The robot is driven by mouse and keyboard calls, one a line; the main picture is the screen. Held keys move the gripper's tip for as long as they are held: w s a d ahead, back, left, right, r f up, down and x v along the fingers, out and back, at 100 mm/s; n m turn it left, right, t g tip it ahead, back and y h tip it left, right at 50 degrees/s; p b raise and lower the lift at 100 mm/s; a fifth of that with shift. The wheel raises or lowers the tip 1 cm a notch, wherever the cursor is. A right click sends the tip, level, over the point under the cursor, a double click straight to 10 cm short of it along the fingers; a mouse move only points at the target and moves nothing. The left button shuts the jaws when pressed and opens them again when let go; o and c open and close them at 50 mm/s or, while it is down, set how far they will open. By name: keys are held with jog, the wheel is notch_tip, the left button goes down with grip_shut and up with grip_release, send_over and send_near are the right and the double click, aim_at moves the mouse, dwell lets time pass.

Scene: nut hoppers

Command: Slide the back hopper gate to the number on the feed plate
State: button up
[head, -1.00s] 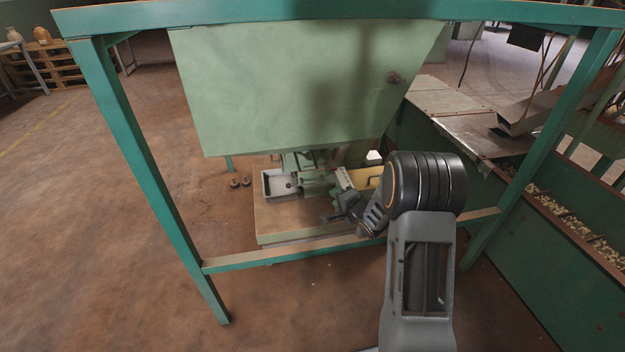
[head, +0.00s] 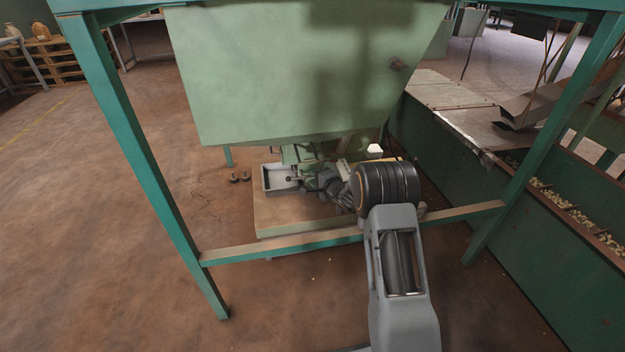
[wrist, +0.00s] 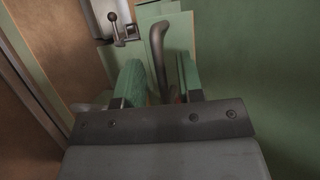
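The back hopper (head: 300,80) is a large pale green bin in a teal frame. In the wrist view a dark curved handle (wrist: 157,42) stands up in front of green metal, probably part of the gate. My gripper (wrist: 160,66) has its two green-padded fingers apart, one on each side of the handle's lower part. Gaps show beside the handle, so it does not look clamped. In the head view my gripper (head: 318,183) is low under the hopper, partly hidden by my arm. I cannot make out the feed plate's number or the gate's scale.
A grey tray (head: 279,178) sits left of the mechanism on a tan base (head: 290,215). A ball-topped lever (wrist: 113,20) stands near the tray. A teal crossbar (head: 290,247) runs under my arm. A green nut trough (head: 530,240) lies to the right. Open floor lies left.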

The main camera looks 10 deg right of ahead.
jog(key=shift+w+a+f, duration=0.1)
jog(key=shift+w+a, duration=0.2)
jog(key=shift+w, duration=0.35)
grip_shut()
